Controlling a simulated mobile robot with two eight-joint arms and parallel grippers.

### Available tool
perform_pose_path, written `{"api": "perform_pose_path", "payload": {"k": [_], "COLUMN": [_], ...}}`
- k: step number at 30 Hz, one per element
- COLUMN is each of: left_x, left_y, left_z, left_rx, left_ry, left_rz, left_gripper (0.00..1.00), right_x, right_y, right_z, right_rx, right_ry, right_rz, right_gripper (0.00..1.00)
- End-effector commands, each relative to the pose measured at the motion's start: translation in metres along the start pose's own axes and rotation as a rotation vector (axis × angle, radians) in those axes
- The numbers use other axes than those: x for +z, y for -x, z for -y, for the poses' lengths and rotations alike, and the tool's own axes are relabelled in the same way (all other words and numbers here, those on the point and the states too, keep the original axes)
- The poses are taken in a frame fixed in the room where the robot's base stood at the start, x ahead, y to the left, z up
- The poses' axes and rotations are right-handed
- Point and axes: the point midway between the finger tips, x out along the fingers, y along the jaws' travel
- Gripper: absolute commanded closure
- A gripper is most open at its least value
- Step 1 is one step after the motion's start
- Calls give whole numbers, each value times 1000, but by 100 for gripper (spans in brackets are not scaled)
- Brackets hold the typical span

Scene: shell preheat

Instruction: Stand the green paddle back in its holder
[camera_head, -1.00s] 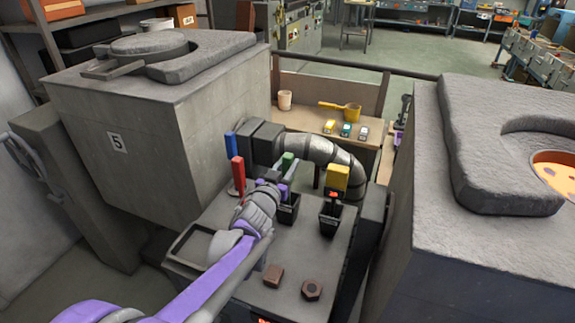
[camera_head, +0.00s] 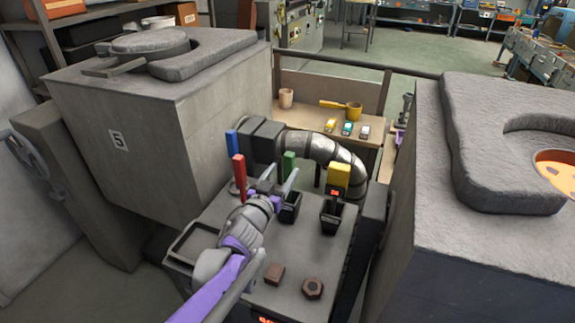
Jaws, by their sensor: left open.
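The green paddle (camera_head: 290,161) is upright at the black holder (camera_head: 290,212) in the middle of the grey bench top. Its lower part is partly hidden by my gripper, but it appears to stand in the holder. My left gripper (camera_head: 278,177) is open in front of and left of the green paddle, with its two fingers spread and nothing seen between them. Whether a finger touches the paddle I cannot tell. My right gripper is not in view.
A red paddle (camera_head: 239,171) and a blue paddle (camera_head: 231,144) stand to the left. A yellow paddle (camera_head: 340,175) stands in a black holder (camera_head: 331,217) to the right. Two brown nuts (camera_head: 275,274) (camera_head: 312,289) lie at the front. Big grey furnaces flank the bench.

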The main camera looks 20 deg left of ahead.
Motion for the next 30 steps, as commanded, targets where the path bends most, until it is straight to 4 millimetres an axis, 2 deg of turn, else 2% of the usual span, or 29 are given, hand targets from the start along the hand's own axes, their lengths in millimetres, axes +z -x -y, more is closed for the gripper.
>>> {"api": "perform_pose_path", "payload": {"k": [1, 3, 9, 18, 22, 23, 26, 30], "left_x": [1, 0, 0, 0, 8, 13, 43, 106], "left_y": [14, 28, 58, 70, 81, 87, 118, 184], "left_z": [0, 1, 0, 0, 4, 6, 7, -14], "left_rx": [-2, -2, -1, -4, -74, -103, -197, -218], "left_ry": [-2, -1, -1, -1, 1, 1, 3, -3], "left_rz": [0, 0, 0, 3, 59, 90, 258, 604], "left_gripper": [35, 35, 35, 35, 35, 35, 35, 35], "right_x": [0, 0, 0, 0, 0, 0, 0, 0], "right_y": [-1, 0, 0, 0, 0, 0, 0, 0], "right_z": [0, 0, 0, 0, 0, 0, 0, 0], "right_rx": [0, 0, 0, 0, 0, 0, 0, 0], "right_ry": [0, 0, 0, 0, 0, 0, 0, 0], "right_rz": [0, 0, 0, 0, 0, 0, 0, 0], "right_gripper": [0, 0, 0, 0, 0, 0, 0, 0]}}
